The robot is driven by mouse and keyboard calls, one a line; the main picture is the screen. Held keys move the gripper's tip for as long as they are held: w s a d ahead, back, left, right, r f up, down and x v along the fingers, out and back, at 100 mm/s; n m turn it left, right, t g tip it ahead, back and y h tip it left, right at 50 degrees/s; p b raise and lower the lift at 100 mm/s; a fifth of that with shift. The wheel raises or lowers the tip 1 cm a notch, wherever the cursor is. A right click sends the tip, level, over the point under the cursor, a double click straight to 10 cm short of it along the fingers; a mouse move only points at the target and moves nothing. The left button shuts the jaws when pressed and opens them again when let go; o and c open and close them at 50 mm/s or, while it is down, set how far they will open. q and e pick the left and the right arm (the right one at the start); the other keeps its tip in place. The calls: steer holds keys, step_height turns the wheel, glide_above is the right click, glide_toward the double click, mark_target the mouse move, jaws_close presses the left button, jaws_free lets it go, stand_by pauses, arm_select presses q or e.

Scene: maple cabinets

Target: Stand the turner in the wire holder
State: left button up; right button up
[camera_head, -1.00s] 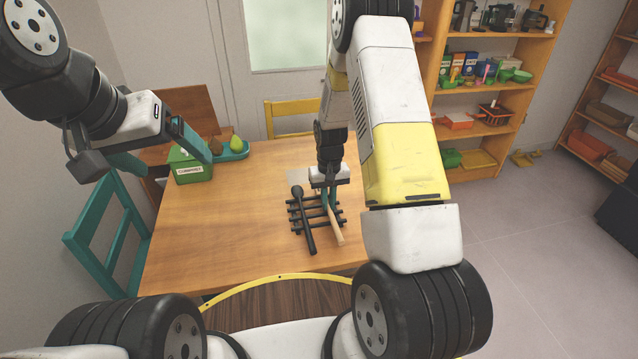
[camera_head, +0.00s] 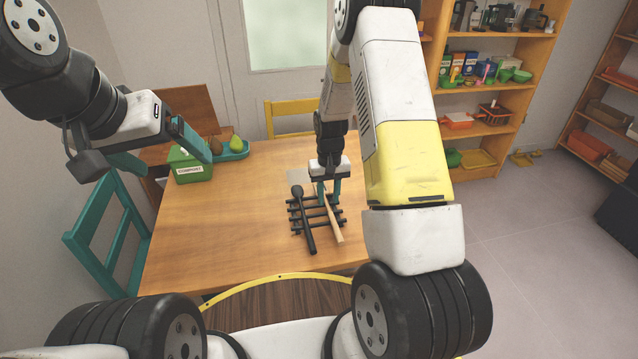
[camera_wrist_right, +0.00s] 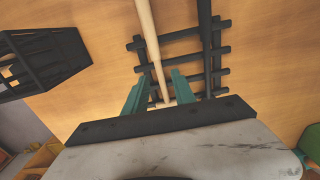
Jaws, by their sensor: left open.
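A utensil with a pale wooden handle (camera_head: 334,222), likely the turner, lies on a black slatted rack (camera_head: 296,212) on the table. Its far end is hidden behind my right gripper (camera_head: 329,190). In the right wrist view the handle (camera_wrist_right: 152,45) runs between the two teal fingers of this gripper (camera_wrist_right: 155,92), which stand apart on either side of it. A black wire holder (camera_wrist_right: 42,66) shows at the left of the right wrist view; I cannot make it out in the head view. My left gripper (camera_head: 162,152) is open and empty, over the table's left side.
A black spoon-like utensil (camera_head: 304,222) lies beside the wooden handle on the rack. A green compost box (camera_head: 190,166) and a teal tray (camera_head: 236,153) stand back left. The table's left middle (camera_head: 220,225) is clear.

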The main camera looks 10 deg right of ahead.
step_height(320, 180, up, 5)
steer(key=shift+a+r, duration=0.1)
steer(key=shift+a, duration=0.05)
step_height(320, 180, up, 12)
steer(key=t, duration=0.2)
glide_above(327, 206)
steer(key=s, duration=0.3)
steer(key=s+r+y, duration=0.1)
steer(key=s+r, duration=0.4)
steer(key=r, duration=0.3)
steer(key=s+a+r+t, duration=0.1)
steer(key=s+r, duration=0.3)
steer(key=s, duration=0.4)
steer(key=s+a+r+t+y, duration=0.1)
steer(key=s+r+t, duration=0.2)
steer(key=s, duration=0.6)
step_height(327, 206, up, 3)
steer(key=shift+f, duration=0.2)
steer(key=shift+s, duration=0.1)
